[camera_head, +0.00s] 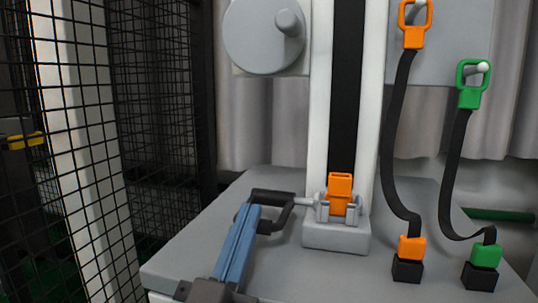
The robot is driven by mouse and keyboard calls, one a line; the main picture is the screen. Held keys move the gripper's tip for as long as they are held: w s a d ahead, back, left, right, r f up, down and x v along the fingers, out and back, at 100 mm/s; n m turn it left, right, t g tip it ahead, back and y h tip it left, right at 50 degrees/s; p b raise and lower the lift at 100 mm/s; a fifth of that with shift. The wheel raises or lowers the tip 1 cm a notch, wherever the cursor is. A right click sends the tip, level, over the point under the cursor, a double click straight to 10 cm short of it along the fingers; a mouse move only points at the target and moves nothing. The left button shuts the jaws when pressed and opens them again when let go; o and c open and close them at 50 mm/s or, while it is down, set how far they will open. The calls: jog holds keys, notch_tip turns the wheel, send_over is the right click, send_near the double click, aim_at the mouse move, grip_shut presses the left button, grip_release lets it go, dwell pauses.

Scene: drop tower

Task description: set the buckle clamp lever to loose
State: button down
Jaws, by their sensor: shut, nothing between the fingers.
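The buckle clamp (336,236) is a light grey block at the foot of the tower's white column, with grey jaws on both sides of an upright orange buckle (340,188). A short grey rod, apparently the clamp lever (307,203), sticks out from the clamp's left side. My gripper (293,201) has a blue body and dark fingers, and it comes from the lower left. Its fingers are shut with their tips at the outer end of the rod. I cannot tell whether they touch it. The fingers hide any part of the lever behind them.
On the right, an orange-ended strap (396,130) and a green-ended strap (455,160) run from pegs down to black blocks. A grey disc with a knob (263,36) is at upper left. A black mesh fence (155,110) stands on the left. The grey base top is clear at front centre.

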jog(key=shift+f+b, duration=0.6)
jog(key=shift+b, duration=0.1)
